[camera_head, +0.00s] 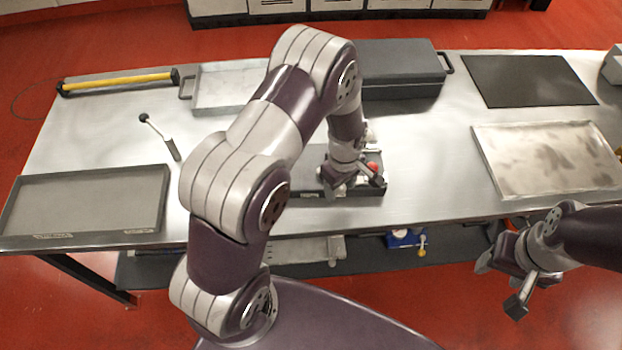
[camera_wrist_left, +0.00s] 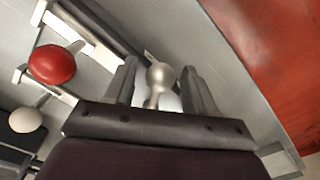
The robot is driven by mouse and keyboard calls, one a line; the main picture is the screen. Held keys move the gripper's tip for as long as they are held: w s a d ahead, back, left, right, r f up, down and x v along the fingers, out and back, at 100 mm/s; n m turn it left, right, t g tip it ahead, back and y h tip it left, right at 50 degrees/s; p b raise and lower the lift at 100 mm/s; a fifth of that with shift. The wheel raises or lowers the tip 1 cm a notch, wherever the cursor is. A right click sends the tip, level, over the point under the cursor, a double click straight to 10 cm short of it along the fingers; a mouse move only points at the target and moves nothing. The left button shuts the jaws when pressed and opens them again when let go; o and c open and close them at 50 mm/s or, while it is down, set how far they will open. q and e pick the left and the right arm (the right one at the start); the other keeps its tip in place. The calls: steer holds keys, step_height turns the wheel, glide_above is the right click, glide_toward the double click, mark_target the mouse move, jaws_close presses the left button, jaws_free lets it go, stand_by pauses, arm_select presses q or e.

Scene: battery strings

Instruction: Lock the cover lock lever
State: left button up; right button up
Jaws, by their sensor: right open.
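A dark fixture (camera_head: 310,190) sits at the table's front edge, mostly hidden by my left arm. A red ball knob (camera_head: 372,167) shows on it beside my left gripper (camera_head: 355,187). In the left wrist view the red knob (camera_wrist_left: 52,64) and a white ball knob (camera_wrist_left: 25,120) lie left of my left gripper (camera_wrist_left: 159,66). A silver ball-ended lever (camera_wrist_left: 160,75) stands between its open fingers, with gaps visible on both sides. I cannot tell which knob belongs to the cover lock lever. My right gripper (camera_head: 500,284) is open and empty, in front of the table at the right.
A grey tray (camera_head: 90,200) is at the front left, near a loose black-knobbed handle (camera_head: 160,135). A metal tray (camera_head: 545,160) and black mat (camera_head: 525,80) are at the right. A dark case (camera_head: 400,70) stands behind my left arm. Bare table lies between fixture and metal tray.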

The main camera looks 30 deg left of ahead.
arm_select(q)
steer(key=shift+r, duration=0.1)
step_height(320, 180, up, 7)
steer(key=p, duration=0.6)
